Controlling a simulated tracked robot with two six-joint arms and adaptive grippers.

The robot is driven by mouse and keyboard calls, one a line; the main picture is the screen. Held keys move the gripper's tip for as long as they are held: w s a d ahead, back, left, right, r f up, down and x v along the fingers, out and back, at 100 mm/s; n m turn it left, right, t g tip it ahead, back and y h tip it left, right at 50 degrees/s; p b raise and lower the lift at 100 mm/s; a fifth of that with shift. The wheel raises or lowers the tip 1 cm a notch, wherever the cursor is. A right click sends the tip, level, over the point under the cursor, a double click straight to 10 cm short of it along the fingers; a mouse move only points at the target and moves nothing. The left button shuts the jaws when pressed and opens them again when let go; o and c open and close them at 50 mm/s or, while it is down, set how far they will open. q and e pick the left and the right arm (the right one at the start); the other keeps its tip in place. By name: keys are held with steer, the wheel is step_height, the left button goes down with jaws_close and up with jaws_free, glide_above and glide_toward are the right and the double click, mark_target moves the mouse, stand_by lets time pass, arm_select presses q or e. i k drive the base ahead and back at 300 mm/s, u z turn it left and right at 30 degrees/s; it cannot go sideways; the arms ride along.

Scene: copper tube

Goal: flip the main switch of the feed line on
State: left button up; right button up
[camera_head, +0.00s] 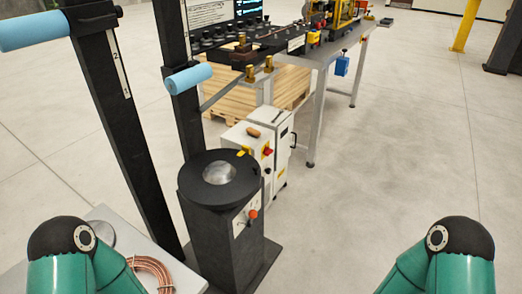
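A white cabinet (268,160) stands on the floor behind the black pedestal. It carries a red knob (267,151) on a yellow patch, which looks like a main switch; its on or off position is too small to read. The black pedestal (222,230) has an orange-red knob (253,214) on a white label plate on its front. I cannot tell from the picture which knob belongs to the feed line. Only the teal links and black joints of my two arms show, at the bottom left and bottom right. Both grippers are out of view, away from the knobs.
A coil of copper tube (152,272) lies on a grey surface at the lower left. Black posts with light-blue rollers (188,78) rise at the left. A long machine table (315,58) with a wooden pallet (230,101) beneath stands behind. The floor at the right is clear.

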mark_target(268, 151)
steer(key=u, duration=0.95)
steer(key=i, duration=0.2)
steer(key=z, duration=3.05)
steer(key=i, duration=2.3)
steer(key=u, duration=3)
